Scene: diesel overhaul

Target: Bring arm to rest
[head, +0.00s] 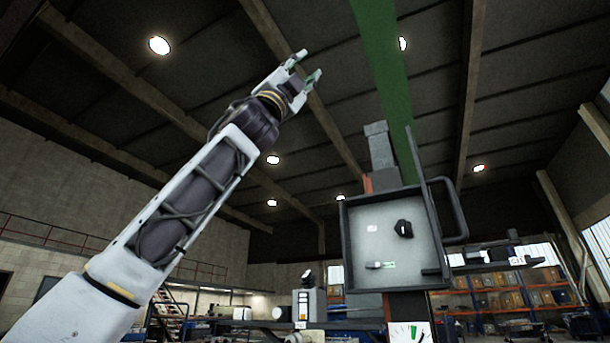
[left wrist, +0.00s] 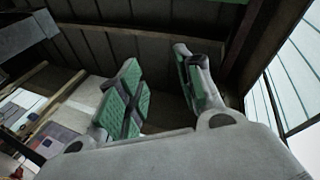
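My left arm (head: 190,200) reaches up from the lower left in the head view. My left gripper (head: 308,67) is raised high against the ceiling, with its fingers apart and nothing between them. In the left wrist view, the two green-padded fingers (left wrist: 160,92) are also spread and empty, with roof and wall behind them. My right gripper is not seen in either view.
A grey open cabinet (head: 375,228) with a black knob (head: 403,229) and a dark handle stands right of my arm. A green beam (head: 385,80) rises above it. A bench with equipment (head: 308,303) and orange shelving (head: 505,298) are farther back. Open air surrounds the gripper.

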